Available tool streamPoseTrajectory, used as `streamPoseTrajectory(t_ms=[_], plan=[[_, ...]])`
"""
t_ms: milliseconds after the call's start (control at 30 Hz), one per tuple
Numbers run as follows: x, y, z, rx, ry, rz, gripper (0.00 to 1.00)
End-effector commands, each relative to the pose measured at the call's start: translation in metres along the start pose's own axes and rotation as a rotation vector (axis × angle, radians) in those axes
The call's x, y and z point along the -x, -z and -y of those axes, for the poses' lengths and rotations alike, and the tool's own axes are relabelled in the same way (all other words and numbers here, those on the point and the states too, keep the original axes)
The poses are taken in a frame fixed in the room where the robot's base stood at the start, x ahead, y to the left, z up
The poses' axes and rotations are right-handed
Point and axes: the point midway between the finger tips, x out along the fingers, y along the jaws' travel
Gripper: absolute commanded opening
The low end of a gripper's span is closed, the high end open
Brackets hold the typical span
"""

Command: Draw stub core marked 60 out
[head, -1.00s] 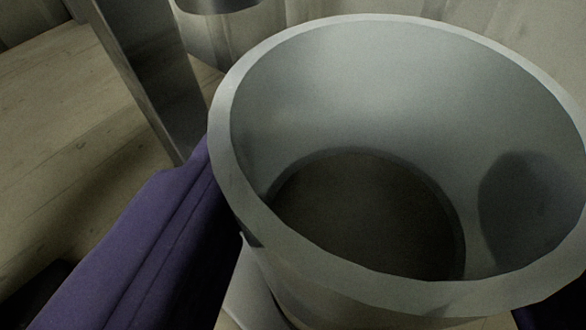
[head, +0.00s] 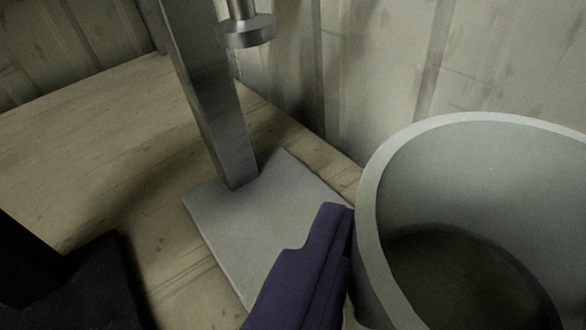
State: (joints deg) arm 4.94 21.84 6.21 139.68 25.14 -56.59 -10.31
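A wide, hollow, pale grey cylinder (head: 372,215) with a thick rim stands at the right of the head view, cut off by the right and bottom edges. I look down into it and see a dark round area at its bottom. No number or mark shows on it. One purple finger (head: 305,270), seemingly of my gripper, lies along the left outside of the cylinder, close to or touching its wall. The other finger is not in view, so I cannot tell whether the gripper is shut on it. No stub core marked 60 can be made out.
A grey metal post (head: 212,100) rises from a flat grey base plate (head: 235,225) on the wooden bench (head: 90,140). A round metal disc (head: 245,31) hangs beside it. A black object (head: 85,280) is at lower left. A ribbed wall (head: 400,60) stands behind. The bench's left part is clear.

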Motion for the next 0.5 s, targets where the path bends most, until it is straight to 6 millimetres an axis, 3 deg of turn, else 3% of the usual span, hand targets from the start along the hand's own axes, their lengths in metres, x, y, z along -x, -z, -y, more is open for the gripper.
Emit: streamPoseTrajectory(t_ms=[500], plan=[[0.016, -0.005, -0.026, 0.000, -0.002, -0.002, 0.50]])
